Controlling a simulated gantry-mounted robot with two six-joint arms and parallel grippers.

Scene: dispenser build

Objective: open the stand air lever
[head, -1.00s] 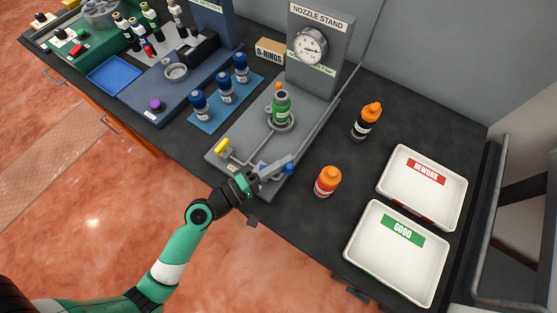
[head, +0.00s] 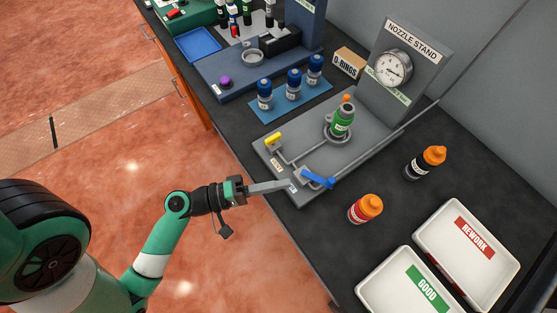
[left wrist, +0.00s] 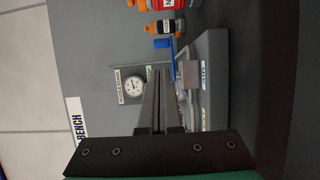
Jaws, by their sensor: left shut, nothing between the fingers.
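The grey nozzle stand (head: 290,150) carries two levers on its front part. The blue lever (head: 319,180) lies slanted across its valve near the front right corner; it also shows in the left wrist view (left wrist: 174,56). The yellow lever (head: 272,139) is at the front left corner. The fingers (left wrist: 160,75) point at the stand in the left wrist view. My right gripper is out of view.
A green bottle (head: 342,121) stands on the stand before the gauge (head: 393,68). The GOOD tray (head: 385,285) and REWORK tray (head: 440,222) are at lower right.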

